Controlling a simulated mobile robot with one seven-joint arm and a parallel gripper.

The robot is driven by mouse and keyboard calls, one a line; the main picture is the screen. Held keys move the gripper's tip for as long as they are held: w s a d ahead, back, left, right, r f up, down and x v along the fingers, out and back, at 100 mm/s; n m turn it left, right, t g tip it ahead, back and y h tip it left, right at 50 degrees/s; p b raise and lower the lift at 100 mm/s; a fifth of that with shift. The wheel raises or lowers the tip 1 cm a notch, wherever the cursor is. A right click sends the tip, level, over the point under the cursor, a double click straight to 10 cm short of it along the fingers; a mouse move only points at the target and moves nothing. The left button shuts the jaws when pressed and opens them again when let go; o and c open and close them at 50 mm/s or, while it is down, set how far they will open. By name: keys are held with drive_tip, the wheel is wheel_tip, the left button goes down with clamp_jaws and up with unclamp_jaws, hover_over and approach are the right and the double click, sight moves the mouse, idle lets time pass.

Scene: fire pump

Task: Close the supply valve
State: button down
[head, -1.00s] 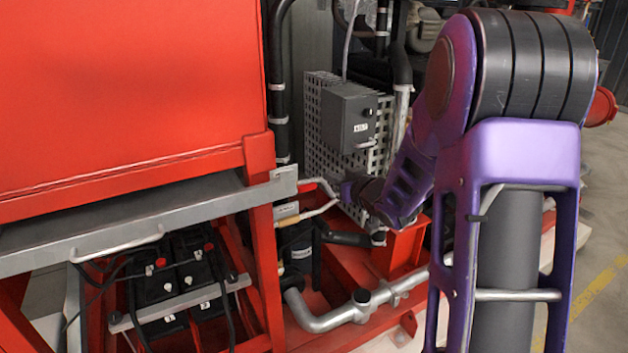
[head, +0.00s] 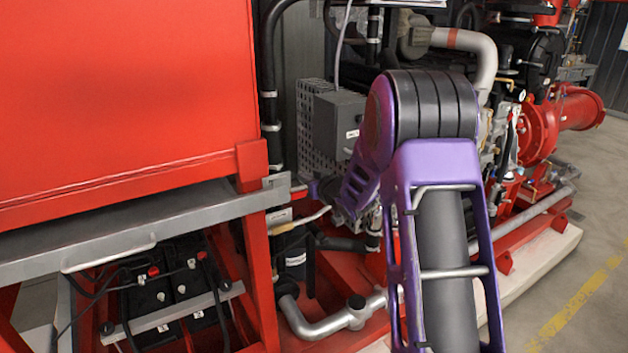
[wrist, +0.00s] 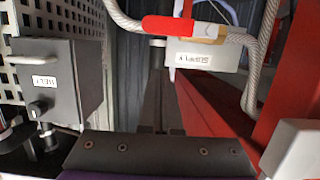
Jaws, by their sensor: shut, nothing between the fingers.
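The supply valve shows in the wrist view as a red lever handle (wrist: 180,27) beside a brass-coloured body (wrist: 214,36) on a braided line. A white plate (wrist: 200,56) reading SUPPLY upside down sits just below it in the picture. My gripper (wrist: 163,78) is shut and empty; its dark fingers point up the picture toward the plate and handle. I cannot tell whether they touch anything. In the head view my gripper (head: 318,190) is small and partly blurred, beside the red frame post, near a pale plate (head: 279,217).
A dark grey control box (wrist: 58,80) on a perforated panel stands close at the left in the wrist view. A red frame post (wrist: 235,125) is close at the right. Batteries (head: 175,285) sit low under the red tank. Open floor (head: 585,230) lies at the far right.

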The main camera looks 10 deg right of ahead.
drive_tip(key=shift+s+d+f, duration=0.1)
drive_tip(key=shift+s+f, duration=0.05)
drive_tip(key=shift+f, duration=1.5)
drive_tip(key=shift+d+f+m+y+p, duration=0.3)
drive_tip(key=shift+f+m, duration=0.2)
drive_tip(key=shift+m, duration=0.2)
drive_tip(key=a+f+m+y, duration=0.3)
drive_tip(key=f+m, duration=0.4)
drive_tip(key=m, duration=0.5)
drive_tip(key=shift+s+f+m+t+y+b, duration=0.3)
drive_tip(key=shift+s+f+m+y+b, duration=0.1)
drive_tip(key=shift+y, duration=0.2)
drive_tip(key=shift+a, duration=0.15)
